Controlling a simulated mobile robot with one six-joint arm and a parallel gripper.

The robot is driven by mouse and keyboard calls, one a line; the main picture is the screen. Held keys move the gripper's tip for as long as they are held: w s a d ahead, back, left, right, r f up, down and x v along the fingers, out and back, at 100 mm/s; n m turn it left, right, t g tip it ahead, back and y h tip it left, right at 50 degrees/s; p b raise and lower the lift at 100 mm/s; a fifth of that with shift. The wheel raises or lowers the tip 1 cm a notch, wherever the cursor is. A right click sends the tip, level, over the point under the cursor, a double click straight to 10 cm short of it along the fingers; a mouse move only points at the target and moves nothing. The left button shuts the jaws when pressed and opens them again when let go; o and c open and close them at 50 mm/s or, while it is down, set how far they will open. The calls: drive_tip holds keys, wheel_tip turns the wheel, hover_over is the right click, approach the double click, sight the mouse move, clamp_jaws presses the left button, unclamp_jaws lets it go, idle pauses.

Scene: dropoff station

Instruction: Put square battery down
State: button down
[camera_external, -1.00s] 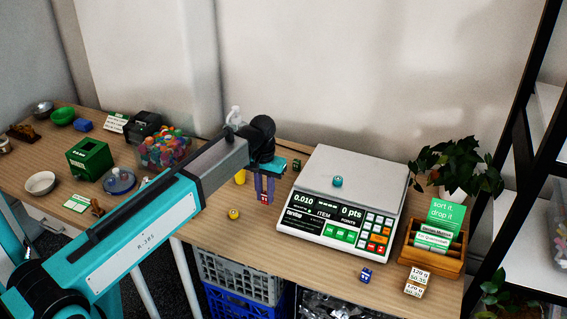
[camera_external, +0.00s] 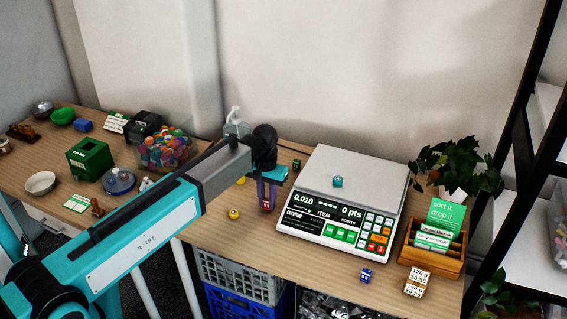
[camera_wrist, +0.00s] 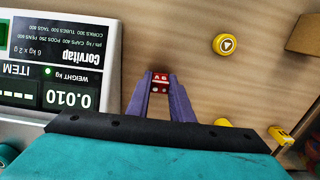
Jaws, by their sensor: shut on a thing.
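My gripper (camera_external: 266,196) is shut on a small red square battery with white marks, pointing down over the wooden table just left of the scale. In the wrist view the red battery (camera_wrist: 160,82) sits between the tips of my two purple fingers. In the external view the battery (camera_external: 266,205) shows low between the fingertips, close to the tabletop. I cannot tell whether it touches the table.
The scale (camera_external: 318,238) reads 0.010 and has a teal item (camera_external: 337,182) on its plate. A yellow round piece (camera_external: 234,214) lies left of my gripper. A blue cube (camera_external: 366,275) is in front of the scale. Bare table (camera_external: 235,255) lies toward the front edge.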

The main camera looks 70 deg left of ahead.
sight(267, 199)
drive_tip(key=shift+f, duration=0.1)
drive_tip(key=c, duration=1.6)
unclamp_jaws()
drive_tip(key=shift+o, duration=0.2)
wheel_tip(267, 199, up, 12)
drive_tip(key=b, duration=0.1)
drive_tip(key=shift+c, duration=0.4)
